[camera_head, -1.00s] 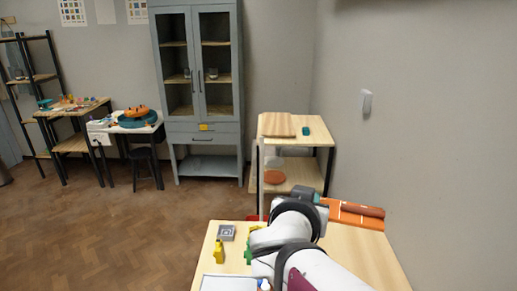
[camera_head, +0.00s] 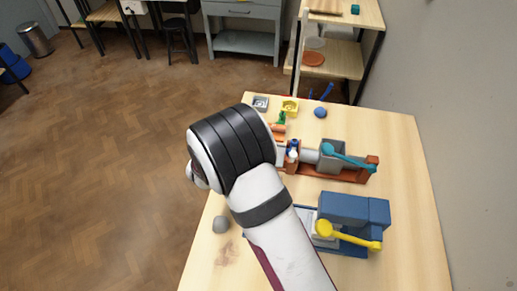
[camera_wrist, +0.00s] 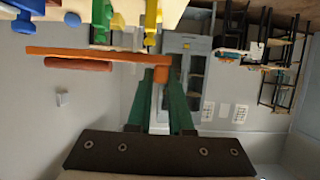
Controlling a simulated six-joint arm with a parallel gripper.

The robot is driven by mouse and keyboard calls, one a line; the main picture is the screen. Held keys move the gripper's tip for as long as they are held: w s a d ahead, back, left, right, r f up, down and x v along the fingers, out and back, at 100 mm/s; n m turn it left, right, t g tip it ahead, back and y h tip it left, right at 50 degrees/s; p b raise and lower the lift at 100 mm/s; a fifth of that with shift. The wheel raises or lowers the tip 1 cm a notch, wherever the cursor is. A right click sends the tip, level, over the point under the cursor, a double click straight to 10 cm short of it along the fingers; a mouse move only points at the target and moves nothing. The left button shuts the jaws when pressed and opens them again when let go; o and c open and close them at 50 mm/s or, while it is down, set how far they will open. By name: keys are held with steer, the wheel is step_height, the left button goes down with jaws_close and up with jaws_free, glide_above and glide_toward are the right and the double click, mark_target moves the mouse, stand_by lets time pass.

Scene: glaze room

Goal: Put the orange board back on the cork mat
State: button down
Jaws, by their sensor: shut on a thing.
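The orange board (camera_wrist: 95,53) is a long, thin slab seen edge-on in the wrist view, with a rounded brown-orange roll (camera_wrist: 78,65) along it. My gripper (camera_wrist: 160,80) has green fingers and is shut on the board near one end, where an orange block shows at the fingertips. In the head view my arm hides the gripper and most or all of the board. A small orange piece shows beside the arm; I cannot tell whether it is part of the board. I cannot make out the cork mat in either view.
The light wooden table holds a grey press with a teal lever (camera_head: 345,155), a blue machine with a yellow handle (camera_head: 355,215), a grey ball (camera_head: 221,224), a blue ball (camera_head: 320,112), a grey dish (camera_head: 260,103) and a yellow dish (camera_head: 290,106). A shelf (camera_head: 335,58) stands beyond.

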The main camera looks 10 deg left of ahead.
step_height(320, 180, down, 10)
steer(key=shift+r, duration=0.25)
steer(key=shift+f, duration=0.15)
steer(key=c, duration=0.8)
jaws_free()
